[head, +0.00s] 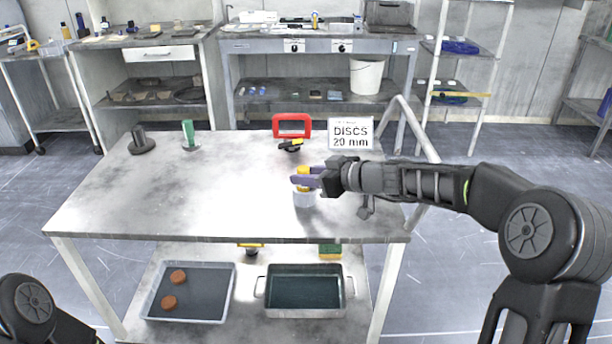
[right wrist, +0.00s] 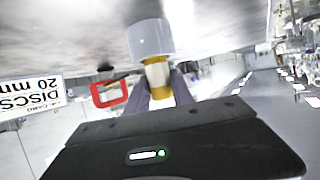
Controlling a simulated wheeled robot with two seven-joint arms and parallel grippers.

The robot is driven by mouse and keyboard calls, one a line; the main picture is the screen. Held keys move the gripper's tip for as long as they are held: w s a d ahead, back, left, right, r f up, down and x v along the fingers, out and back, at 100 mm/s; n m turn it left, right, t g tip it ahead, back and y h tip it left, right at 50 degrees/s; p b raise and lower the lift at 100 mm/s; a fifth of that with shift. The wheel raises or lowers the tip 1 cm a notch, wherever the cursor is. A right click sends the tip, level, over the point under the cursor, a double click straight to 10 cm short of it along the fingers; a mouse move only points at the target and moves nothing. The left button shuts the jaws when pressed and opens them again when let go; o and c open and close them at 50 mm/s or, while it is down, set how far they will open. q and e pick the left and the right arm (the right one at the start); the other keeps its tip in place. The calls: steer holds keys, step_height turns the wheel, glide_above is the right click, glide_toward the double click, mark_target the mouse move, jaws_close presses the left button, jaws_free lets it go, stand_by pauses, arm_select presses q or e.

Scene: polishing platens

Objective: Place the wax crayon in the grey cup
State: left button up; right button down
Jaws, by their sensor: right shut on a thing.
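The wax crayon (head: 303,170) is yellow and stands upright between the purple fingers of my right gripper (head: 306,180), which is shut on it. In the right wrist view the crayon (right wrist: 157,76) shows between the fingers. The grey cup (head: 304,199) stands on the table directly below the gripper. In the right wrist view the cup (right wrist: 150,40) appears inverted, with the crayon's end at its mouth. I cannot tell how far the crayon is inside. My left gripper is out of view.
A red frame (head: 292,126), a yellow-and-black tool (head: 290,145) and a sign reading "DISCS 20 mm" (head: 351,133) stand at the table's back. A green-handled item (head: 188,133) and a dark stand (head: 141,141) are back left. The table's left and middle are clear. Trays (head: 191,318) sit below.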

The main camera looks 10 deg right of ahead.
steer(key=shift+f, duration=0.1)
steer(key=c, duration=1.1)
jaws_free()
steer(key=shift+s+d+r, duration=0.15)
steer(key=shift+r, duration=0.05)
steer(key=b+v, duration=0.2)
steer(key=v, duration=0.9)
steer(key=shift+s+r, duration=0.2)
steer(key=shift+d, duration=0.1)
